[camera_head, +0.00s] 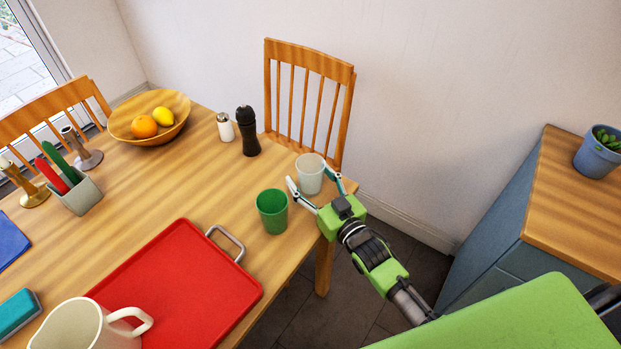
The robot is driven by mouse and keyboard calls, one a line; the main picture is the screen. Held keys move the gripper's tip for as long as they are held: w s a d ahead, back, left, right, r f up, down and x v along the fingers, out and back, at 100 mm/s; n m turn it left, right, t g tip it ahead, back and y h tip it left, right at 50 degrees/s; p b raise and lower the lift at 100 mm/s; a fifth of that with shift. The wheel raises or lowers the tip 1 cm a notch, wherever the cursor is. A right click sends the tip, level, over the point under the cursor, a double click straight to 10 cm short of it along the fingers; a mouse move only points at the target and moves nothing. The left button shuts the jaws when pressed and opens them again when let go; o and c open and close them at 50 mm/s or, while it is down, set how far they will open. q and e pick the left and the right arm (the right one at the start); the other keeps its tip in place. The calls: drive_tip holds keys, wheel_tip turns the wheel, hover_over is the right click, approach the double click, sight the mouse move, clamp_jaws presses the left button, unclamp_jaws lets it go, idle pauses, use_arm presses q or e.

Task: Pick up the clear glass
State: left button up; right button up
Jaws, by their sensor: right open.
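The clear glass (310,172) is a pale, see-through cup standing upright near the right corner of the wooden table (182,190). My right gripper (313,181) is open, with one finger to the left of the glass and the other to its right. I cannot tell whether either finger touches the glass. My left gripper is not in view.
A green cup (272,211) stands close to the left finger. A red tray (180,288) with a metal handle lies in front. A black pepper mill (247,132) and a white shaker (225,128) stand behind. A chair (308,100) is beyond the table edge.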

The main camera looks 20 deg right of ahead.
drive_tip(key=c, duration=1.3)
drive_tip(key=shift+c, duration=0.2)
drive_tip(key=shift+r, duration=0.15)
